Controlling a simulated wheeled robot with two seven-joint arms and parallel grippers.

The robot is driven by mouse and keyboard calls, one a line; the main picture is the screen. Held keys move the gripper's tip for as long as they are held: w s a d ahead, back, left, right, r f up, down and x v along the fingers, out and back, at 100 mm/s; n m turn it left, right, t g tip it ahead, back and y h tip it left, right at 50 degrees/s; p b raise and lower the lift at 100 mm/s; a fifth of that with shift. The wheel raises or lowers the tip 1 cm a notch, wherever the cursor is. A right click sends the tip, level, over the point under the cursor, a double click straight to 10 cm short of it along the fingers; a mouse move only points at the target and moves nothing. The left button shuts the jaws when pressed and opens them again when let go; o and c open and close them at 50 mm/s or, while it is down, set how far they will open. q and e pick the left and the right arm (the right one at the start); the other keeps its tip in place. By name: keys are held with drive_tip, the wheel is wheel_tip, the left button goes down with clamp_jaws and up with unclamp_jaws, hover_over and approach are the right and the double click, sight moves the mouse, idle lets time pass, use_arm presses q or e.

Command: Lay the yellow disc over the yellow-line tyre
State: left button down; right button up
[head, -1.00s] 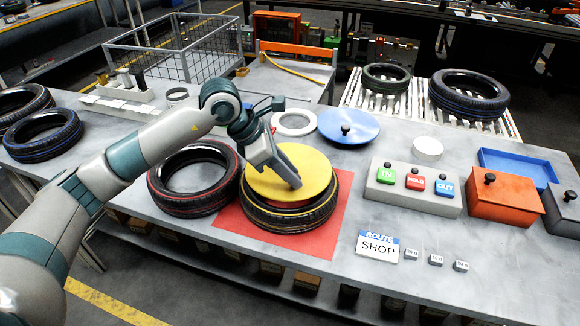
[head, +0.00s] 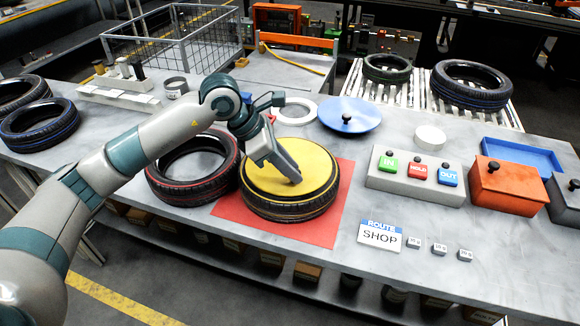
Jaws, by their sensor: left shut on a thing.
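The yellow disc (head: 308,163) lies flat over a tyre (head: 290,211) on the red mat (head: 322,232). It covers the tyre's opening and most of its top. A yellow line shows along the tyre's upper edge, just below the disc. My left gripper (head: 292,178) is over the middle of the disc, shut on the disc's grip, which the fingers hide. My right gripper is not in view.
A red-lined tyre (head: 165,187) stands close to the left of the covered tyre. A button box (head: 414,181) stands to the right, with a SHOP sign (head: 380,237) in front.

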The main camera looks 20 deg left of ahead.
use_arm(q)
drive_tip(key=shift+f, duration=0.15)
idle(0.7)
drive_tip(key=shift+b, duration=0.4)
drive_tip(key=c, duration=1.4)
unclamp_jaws()
